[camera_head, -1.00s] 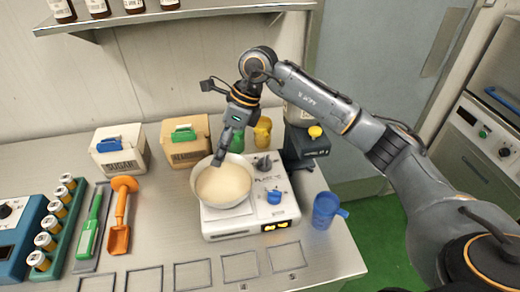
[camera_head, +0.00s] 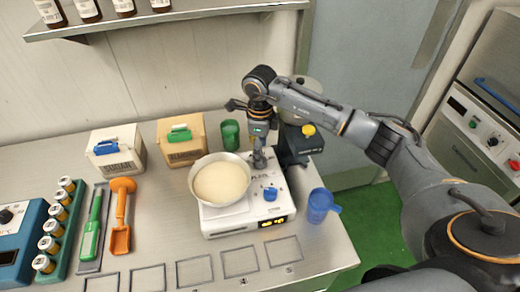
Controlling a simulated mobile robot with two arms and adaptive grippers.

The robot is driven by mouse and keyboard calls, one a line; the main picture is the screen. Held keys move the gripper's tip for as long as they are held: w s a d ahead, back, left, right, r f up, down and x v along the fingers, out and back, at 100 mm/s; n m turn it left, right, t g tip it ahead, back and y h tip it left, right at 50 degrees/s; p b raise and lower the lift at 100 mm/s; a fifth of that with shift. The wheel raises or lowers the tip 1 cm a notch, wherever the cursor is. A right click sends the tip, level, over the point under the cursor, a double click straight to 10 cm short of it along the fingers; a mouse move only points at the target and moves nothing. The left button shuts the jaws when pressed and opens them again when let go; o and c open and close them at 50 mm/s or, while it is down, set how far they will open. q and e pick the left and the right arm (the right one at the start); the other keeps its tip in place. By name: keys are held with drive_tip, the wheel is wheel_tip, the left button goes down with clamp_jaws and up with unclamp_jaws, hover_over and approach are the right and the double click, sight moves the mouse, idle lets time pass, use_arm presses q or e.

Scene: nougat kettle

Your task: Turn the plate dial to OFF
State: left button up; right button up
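The hot plate (camera_head: 222,224) is a white unit on the steel counter with a pan of cream-coloured mass (camera_head: 221,181) on it. A blue knob (camera_head: 270,194) and lit orange digits (camera_head: 274,222) show at its front right. My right gripper (camera_head: 260,163) points down at the plate's back right corner, where the dark dial sits. The gripper hides that dial, and its fingers are too small to tell whether they are open, shut or touching it. My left gripper is not in view.
A blue mug (camera_head: 319,206) stands right of the plate and a dark device (camera_head: 300,142) behind it. A green cup (camera_head: 230,135) and the sugar (camera_head: 116,152) and almond (camera_head: 181,140) boxes stand at the back. An orange scoop (camera_head: 121,214) lies left.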

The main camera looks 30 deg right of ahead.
drive_tip(key=shift+f, duration=1.2)
drive_tip(key=c, duration=1.2)
drive_tip(key=shift+o, duration=0.2)
drive_tip(key=shift+f+n+b, duration=0.1)
drive_tip(key=shift+n+b, duration=0.2)
drive_tip(key=shift+b, duration=0.05)
drive_tip(key=n+b, duration=0.8)
drive_tip(key=b, duration=0.1)
drive_tip(key=shift+f, duration=0.1)
drive_tip(key=n+b, duration=0.3)
drive_tip(key=n, duration=0.1)
drive_tip(key=shift+n+b, duration=0.3)
drive_tip(key=shift+b, duration=0.05)
drive_tip(key=shift+r+n+b, duration=0.15)
drive_tip(key=shift+n+b, duration=0.4)
drive_tip(key=shift+n, duration=0.6)
drive_tip(key=shift+r+n+b, duration=0.1)
drive_tip(key=shift+n+b, duration=0.45)
drive_tip(key=shift+n, duration=0.6)
